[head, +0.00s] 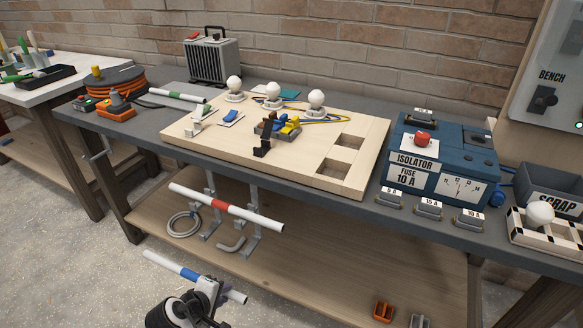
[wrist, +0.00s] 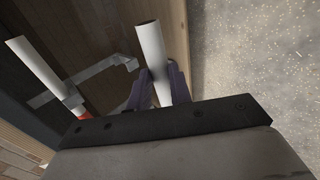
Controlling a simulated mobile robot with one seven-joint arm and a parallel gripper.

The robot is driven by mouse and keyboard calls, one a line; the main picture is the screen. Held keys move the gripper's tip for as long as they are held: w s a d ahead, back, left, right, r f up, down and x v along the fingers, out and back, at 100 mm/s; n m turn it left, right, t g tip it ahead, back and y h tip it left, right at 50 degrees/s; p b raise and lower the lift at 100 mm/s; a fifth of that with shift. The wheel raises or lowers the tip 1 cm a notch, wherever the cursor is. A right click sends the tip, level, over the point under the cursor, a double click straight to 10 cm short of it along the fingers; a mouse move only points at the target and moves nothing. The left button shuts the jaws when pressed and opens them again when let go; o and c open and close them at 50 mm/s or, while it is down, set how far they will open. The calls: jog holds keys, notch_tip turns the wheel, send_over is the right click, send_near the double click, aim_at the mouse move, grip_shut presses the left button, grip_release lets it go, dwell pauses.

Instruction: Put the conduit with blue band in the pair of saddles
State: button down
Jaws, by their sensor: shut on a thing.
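The white conduit with blue band (head: 189,274) is held in my gripper (head: 211,288) in front of the bench, low and apart from the grey brackets. In the wrist view the conduit (wrist: 150,45) passes between my two fingers (wrist: 157,88), its band hidden there. The grey saddle brackets (head: 251,239) hang in a pair below the bench's front edge. A white conduit with red band (head: 221,206) lies across them. In the wrist view one bracket (wrist: 84,80) reaches from near the red-banded conduit (wrist: 32,66) towards the held conduit, its hooked end empty.
The grey bench top (head: 400,222) overhangs a wooden lower shelf (head: 330,262). A grey cable coil (head: 184,224) and a bent pipe (head: 232,246) lie under the brackets. An orange clip (head: 382,311) is on the shelf at right. The floor (head: 90,240) at left is clear.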

jog(key=w+d+f+n+y, duration=0.1)
jog(key=w+d+f, duration=0.1)
jog(key=d+f, duration=0.6)
jog(key=w+d+f+n+y, duration=0.1)
jog(key=w+d+f+n, duration=0.1)
jog(key=d+f, duration=0.6)
jog(key=w+d, duration=0.1)
jog(key=d, duration=0.5)
jog(key=shift+w+f+n+y, duration=0.25)
jog(key=shift+f+n+y, duration=0.05)
jog(key=shift+f+y, duration=0.1)
jog(key=shift+a, duration=0.15)
